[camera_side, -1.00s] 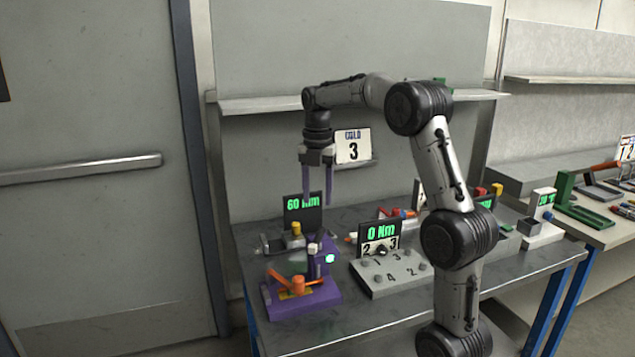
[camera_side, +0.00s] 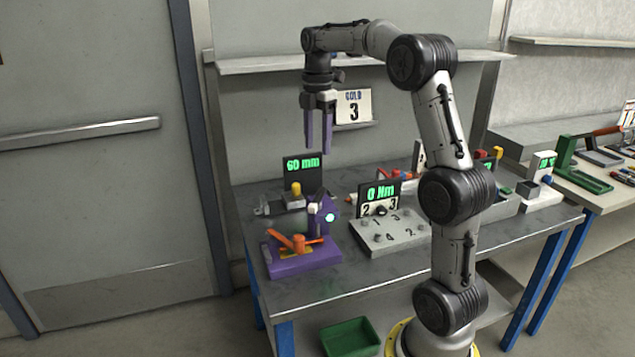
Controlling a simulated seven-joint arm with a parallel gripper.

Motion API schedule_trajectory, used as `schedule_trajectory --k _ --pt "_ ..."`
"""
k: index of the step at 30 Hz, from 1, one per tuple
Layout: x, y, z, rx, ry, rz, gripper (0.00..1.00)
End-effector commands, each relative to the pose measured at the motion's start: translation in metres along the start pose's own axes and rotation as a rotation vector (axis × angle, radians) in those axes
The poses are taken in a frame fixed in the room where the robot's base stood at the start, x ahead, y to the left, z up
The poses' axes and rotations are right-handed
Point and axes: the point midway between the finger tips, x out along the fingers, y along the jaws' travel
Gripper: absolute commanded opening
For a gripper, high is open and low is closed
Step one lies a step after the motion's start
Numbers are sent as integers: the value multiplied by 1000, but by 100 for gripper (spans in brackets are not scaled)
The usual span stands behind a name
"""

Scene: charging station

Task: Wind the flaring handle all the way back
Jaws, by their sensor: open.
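A purple fixture (camera_side: 303,262) stands at the left front of the bench, with an orange handle (camera_side: 299,244) low on its front. I take this orange handle to be the flaring handle, but the view is too small to be sure. A yellow knob (camera_side: 296,188) and a grey clamp part (camera_side: 268,206) sit higher on the fixture. A dark display (camera_side: 302,172) reading 60 mm stands behind. My gripper (camera_side: 318,148) points down above the fixture. Its two purple fingers are apart, with nothing between them, and touch nothing.
A grey numbered block (camera_side: 388,236) with a 0 Nm display (camera_side: 378,193) stands to the right of the fixture. A shelf (camera_side: 260,64) runs along the back. A green bin (camera_side: 350,338) is below the bench.

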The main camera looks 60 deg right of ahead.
Motion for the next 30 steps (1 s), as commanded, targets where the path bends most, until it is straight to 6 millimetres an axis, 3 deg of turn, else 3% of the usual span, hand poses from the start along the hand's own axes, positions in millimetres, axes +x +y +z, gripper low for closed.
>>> schedule_trajectory --k 30 --pt "0 0 0 2319 0 0 52"
